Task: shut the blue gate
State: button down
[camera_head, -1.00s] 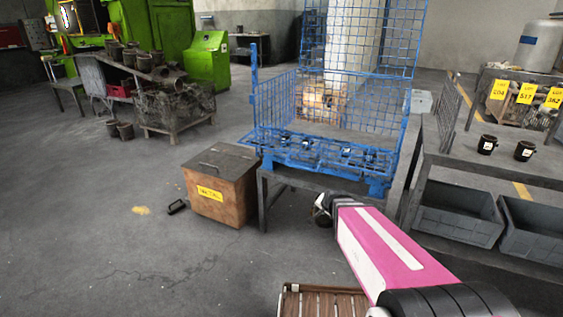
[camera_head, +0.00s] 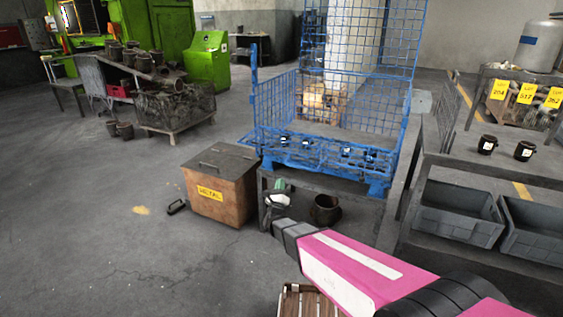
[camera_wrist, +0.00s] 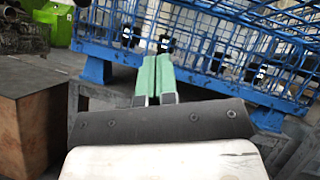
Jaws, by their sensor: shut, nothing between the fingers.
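The blue wire-mesh cage (camera_head: 333,95) stands on a dark metal table, with a tall mesh panel at its back. Its front side is low, a blue mesh band (camera_head: 300,150) that looks like the gate folded down; its exact angle is hard to tell. Several small dark objects with pale marks sit at this front part. My gripper (camera_head: 280,185) is low in front of the table, below the cage's front edge. In the wrist view its green fingers (camera_wrist: 153,75) are together and empty, pointing towards the blue mesh (camera_wrist: 200,50). I cannot tell whether they touch it.
A brown lidded box (camera_head: 220,185) stands close left of the table. A dark pot (camera_head: 325,209) is under the table. Grey bins (camera_head: 457,215) and a metal bench are on the right. A wooden slatted item (camera_head: 305,300) is at the bottom. Open floor lies to the left.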

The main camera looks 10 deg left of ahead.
jog(key=s+a+m+h, duration=0.2)
jog(key=s+m+h, duration=0.1)
jog(key=m+h, duration=0.35)
jog(key=m+t, duration=0.1)
jog(key=m, duration=0.1)
send_near(284, 153)
jog(key=w+d+r, duration=0.1)
jog(key=w+r, duration=0.2)
jog(key=w, duration=0.3)
jog(key=shift+d+r+h, duration=0.1)
jog(key=shift+r+h, duration=0.25)
jog(key=shift+r, duration=0.2)
jog(key=shift+s+r, duration=0.1)
jog(key=shift+r, duration=0.05)
